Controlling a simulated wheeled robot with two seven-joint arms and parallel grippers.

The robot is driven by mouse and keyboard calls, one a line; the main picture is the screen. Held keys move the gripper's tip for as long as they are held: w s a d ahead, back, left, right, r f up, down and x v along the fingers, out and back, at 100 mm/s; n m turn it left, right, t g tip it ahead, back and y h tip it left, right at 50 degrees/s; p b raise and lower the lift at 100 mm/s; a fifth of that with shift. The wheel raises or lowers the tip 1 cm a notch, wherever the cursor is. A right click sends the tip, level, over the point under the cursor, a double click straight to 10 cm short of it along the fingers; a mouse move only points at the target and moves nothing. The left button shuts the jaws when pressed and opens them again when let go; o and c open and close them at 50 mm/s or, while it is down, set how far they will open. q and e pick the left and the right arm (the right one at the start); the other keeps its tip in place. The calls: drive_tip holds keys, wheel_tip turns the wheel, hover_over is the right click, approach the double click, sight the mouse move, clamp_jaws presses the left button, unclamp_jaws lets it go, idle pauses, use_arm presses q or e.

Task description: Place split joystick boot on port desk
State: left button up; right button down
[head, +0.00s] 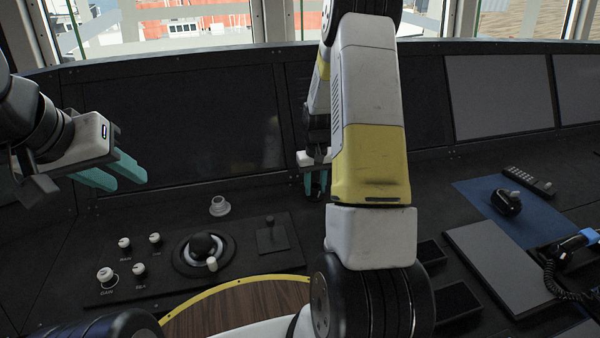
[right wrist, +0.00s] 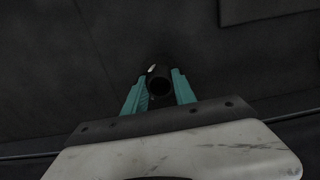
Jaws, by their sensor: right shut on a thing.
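My right gripper (head: 315,180) hangs over the dark console near the middle of the head view, partly hidden behind my own right arm. Its teal fingers are shut on a small black hollow piece, likely the split joystick boot (right wrist: 159,82). In the right wrist view the piece sits between the fingertips with its round opening towards the camera; I cannot make out a split. My left gripper (head: 120,177) is at the left, above the console, with its teal fingers apart and empty. Which surface is the port desk I cannot tell for sure.
A control panel (head: 120,292) with knobs, a black ball control (head: 203,246) and a small lever (head: 270,236) lies at lower left. A pale ring-shaped piece (head: 219,206) stands behind it. A blue mat (head: 470,193) with a black item (head: 506,203) and a handset (head: 572,246) are at right.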

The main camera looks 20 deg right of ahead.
drive_tip(key=c, duration=1)
unclamp_jaws()
drive_tip(key=shift+f, duration=0.15)
drive_tip(key=s+a+r+t, duration=0.1)
drive_tip(key=s+a+r, duration=0.1)
drive_tip(key=r, duration=0.8)
drive_tip(key=s+a+r, duration=0.1)
drive_tip(key=r, duration=0.9)
drive_tip(key=shift+s+a+r+n+t+y, duration=0.3)
drive_tip(key=shift+s+a+r+t, duration=0.55)
drive_tip(key=shift+s+a+r, duration=1.8)
drive_tip(key=shift+s+a+r+n+t+y, duration=0.1)
drive_tip(key=shift+s+a+r+t+y, duration=0.65)
drive_tip(key=shift+s, duration=3.55)
drive_tip(key=shift+s+a+r+n+t+y, duration=0.15)
drive_tip(key=shift+s+a+r+t, duration=0.85)
drive_tip(key=shift+s+a+r, duration=1.8)
